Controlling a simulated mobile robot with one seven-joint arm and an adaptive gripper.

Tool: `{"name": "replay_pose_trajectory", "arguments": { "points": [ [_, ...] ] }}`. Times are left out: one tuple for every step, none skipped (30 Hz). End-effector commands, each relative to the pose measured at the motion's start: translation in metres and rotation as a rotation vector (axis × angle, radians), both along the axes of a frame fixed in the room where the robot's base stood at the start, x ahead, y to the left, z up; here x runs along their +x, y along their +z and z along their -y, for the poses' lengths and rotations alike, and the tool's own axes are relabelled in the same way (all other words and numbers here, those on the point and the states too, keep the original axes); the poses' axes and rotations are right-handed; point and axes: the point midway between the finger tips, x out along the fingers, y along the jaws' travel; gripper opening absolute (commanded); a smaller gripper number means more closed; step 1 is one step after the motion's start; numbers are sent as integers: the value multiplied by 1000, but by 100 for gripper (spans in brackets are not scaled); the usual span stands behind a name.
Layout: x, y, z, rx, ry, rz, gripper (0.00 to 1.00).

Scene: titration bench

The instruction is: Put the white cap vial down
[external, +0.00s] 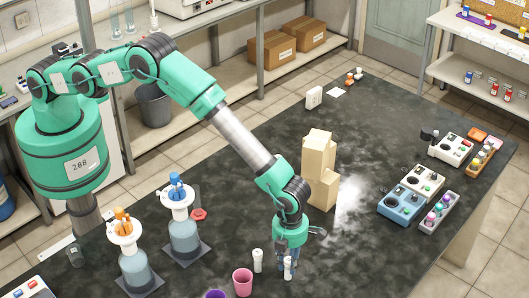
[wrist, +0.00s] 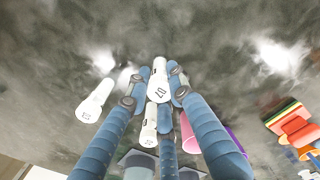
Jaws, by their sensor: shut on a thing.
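In the wrist view, a white vial (wrist: 158,82) marked 07 sits between the fingertips of my gripper (wrist: 160,85). The gripper has blue fingers and is shut on this vial. I cannot tell whether the held vial's base touches the bench.
A pink cup (external: 242,282) and a purple cup (external: 215,294) stand left of my gripper. Two flask stands (external: 184,235) (external: 138,270) are further left. Tan blocks (external: 318,155) stand behind the gripper. Instruments (external: 401,203) sit at the right. The bench between is clear.

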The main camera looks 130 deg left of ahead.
Motion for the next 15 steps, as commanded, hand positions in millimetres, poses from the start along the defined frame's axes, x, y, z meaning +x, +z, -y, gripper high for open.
{"name": "replay_pose_trajectory", "arguments": {
  "points": [
    [0,0,0,0,0,0,2],
    [0,-1,0,0,0,0,2],
    [0,-2,0,0,0,0,2],
    [0,-3,0,0,0,0,2],
    [0,-4,0,0,0,0,2],
    [0,-3,0,0,0,0,27],
    [0,-3,0,0,0,0,33],
    [0,-3,0,0,0,0,39],
    [0,-3,0,0,0,0,40],
    [0,-3,0,0,0,0,40],
    [0,-3,0,0,0,0,40],
    [0,-3,0,0,0,0,40],
    [0,-3,0,0,0,0,40],
    [0,-3,0,0,0,0,40],
    [0,-3,0,0,0,0,40]
  ]
}}
